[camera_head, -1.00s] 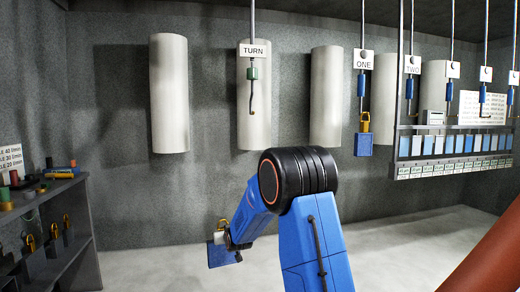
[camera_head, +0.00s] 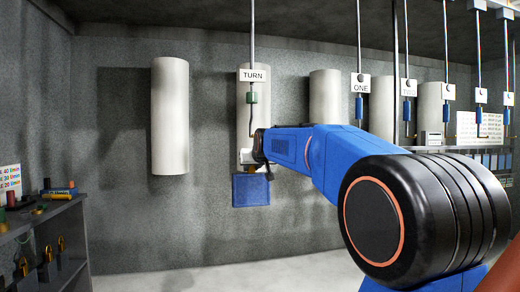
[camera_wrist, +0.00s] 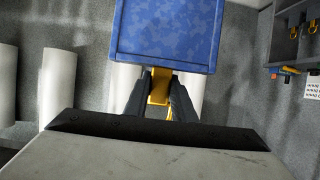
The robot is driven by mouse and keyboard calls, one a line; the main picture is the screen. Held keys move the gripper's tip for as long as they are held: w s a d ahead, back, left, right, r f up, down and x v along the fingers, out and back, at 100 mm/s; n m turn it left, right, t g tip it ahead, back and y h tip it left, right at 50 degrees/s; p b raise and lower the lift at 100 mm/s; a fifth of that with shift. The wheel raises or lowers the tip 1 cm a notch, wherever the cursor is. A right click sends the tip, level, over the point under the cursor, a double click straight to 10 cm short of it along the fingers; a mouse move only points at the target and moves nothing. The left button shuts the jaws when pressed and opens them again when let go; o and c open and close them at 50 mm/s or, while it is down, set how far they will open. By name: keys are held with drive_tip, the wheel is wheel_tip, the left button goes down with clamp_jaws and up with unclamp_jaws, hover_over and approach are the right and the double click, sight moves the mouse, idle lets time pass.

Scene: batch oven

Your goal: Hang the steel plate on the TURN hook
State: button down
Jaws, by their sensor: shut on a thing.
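My gripper (camera_head: 258,165) is shut on the yellow hanger (camera_wrist: 160,86) of a blue, square plate (camera_head: 251,190). The plate hangs below the fingers and looks about upright. In the wrist view the plate (camera_wrist: 167,30) fills the top middle, with the hanger between the dark fingers. The TURN hook (camera_head: 251,122) hangs on a rod under a white TURN sign (camera_head: 254,75), with a green sleeve above its thin lower end. In the head view the hook's lower end is just above my gripper; I cannot tell the depth between them or whether they touch.
The ONE hook (camera_head: 359,107) and several others hang to the right; my arm hides what is below ONE. White cylinders (camera_head: 170,118) stand out along the back wall. A dark shelf (camera_head: 45,225) at the left holds small items and several yellow-topped pieces. Floor below the plate looks clear.

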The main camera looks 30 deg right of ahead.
drive_tip(key=s+r, duration=0.6)
drive_tip(key=r, duration=0.1)
drive_tip(key=shift+s+r, duration=0.25)
drive_tip(key=shift+r, duration=0.15)
drive_tip(key=shift+s+a, duration=0.1)
drive_tip(key=shift+w+d+f, duration=0.1)
drive_tip(key=shift+w+d, duration=0.25)
drive_tip(key=shift+w, duration=0.85)
drive_tip(key=shift+w+d+f, duration=0.15)
drive_tip(key=shift+w+d, duration=0.2)
drive_tip(key=shift+w, duration=0.85)
drive_tip(key=shift+w+d+f, duration=0.1)
drive_tip(key=shift+w+d, duration=0.25)
drive_tip(key=shift+w, duration=0.85)
drive_tip(key=shift+w+d+f, duration=0.1)
drive_tip(key=shift+w+d, duration=0.15)
drive_tip(key=shift+w, duration=0.6)
drive_tip(key=shift+w+d+f, duration=0.1)
drive_tip(key=shift+w+d, duration=0.1)
drive_tip(key=shift+w, duration=0.6)
drive_tip(key=shift+w+d+f, duration=0.1)
drive_tip(key=shift+w+d, duration=0.15)
drive_tip(key=shift+w, duration=0.6)
drive_tip(key=shift+f, duration=0.35)
drive_tip(key=c, duration=1.9)
unclamp_jaws()
